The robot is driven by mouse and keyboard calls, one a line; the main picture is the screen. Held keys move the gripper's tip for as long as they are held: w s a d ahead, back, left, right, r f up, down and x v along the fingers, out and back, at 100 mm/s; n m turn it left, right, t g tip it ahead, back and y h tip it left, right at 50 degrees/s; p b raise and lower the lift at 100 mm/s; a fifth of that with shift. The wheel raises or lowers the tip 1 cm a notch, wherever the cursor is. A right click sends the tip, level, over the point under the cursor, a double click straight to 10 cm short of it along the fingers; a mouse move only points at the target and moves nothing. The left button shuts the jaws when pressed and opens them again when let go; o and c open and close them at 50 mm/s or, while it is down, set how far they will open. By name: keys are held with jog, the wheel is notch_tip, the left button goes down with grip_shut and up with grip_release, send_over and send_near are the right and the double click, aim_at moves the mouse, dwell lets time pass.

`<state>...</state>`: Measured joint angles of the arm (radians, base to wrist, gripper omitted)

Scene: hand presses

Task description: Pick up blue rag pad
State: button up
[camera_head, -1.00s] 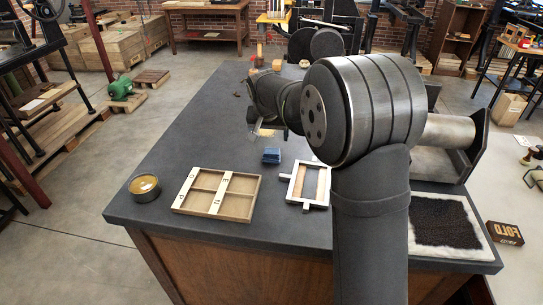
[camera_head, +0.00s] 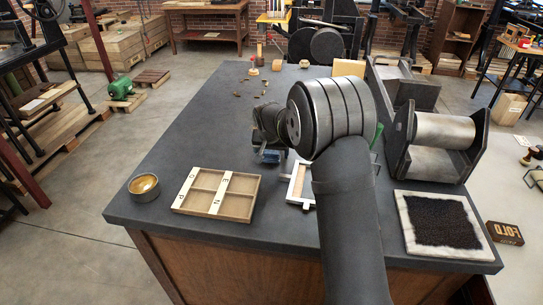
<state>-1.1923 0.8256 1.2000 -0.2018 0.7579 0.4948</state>
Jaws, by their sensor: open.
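The blue rag pad (camera_head: 268,157) is a small blue block on the dark bench top, behind the wooden letter tray (camera_head: 215,193). Its upper part is hidden by my arm's end. My gripper (camera_head: 264,147) is down at the pad, reaching it from above and behind. It is open, but its fingers are small and mostly hidden, so I cannot tell whether they touch the pad or straddle it.
A white frame (camera_head: 292,186) lies right of the tray, partly behind my arm. A round tin (camera_head: 144,187) stands at the left edge. A roller press (camera_head: 435,145) and a black bristly mat (camera_head: 440,220) are at the right.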

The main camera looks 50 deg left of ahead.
jog(key=shift+c, duration=0.4)
jog(key=c, duration=1)
